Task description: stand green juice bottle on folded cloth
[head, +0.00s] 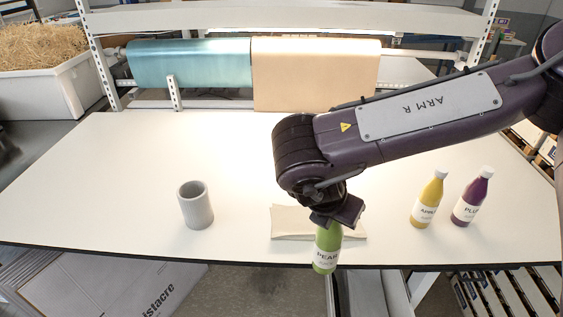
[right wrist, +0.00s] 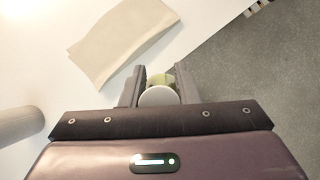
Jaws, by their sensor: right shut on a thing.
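The green juice bottle (head: 326,254), labelled PEAR, is upright in my right gripper (head: 336,219), which is shut on its top. In the head view it overlaps the table's front edge, in front of the folded cloth. The folded beige cloth (head: 288,222) lies flat near the front edge, partly hidden by the gripper and bottle. In the right wrist view the bottle's white cap (right wrist: 159,96) sits between the fingers, over the grey floor near the table edge. The cloth (right wrist: 122,42) lies apart from it, up and to the left. My left gripper is not in view.
A grey ribbed cup (head: 195,206) stands left of the cloth. A yellow bottle (head: 427,200) and a purple bottle (head: 472,197) stand to the right. Teal (head: 190,66) and tan (head: 315,72) rolls hang at the back. The table's middle left is clear.

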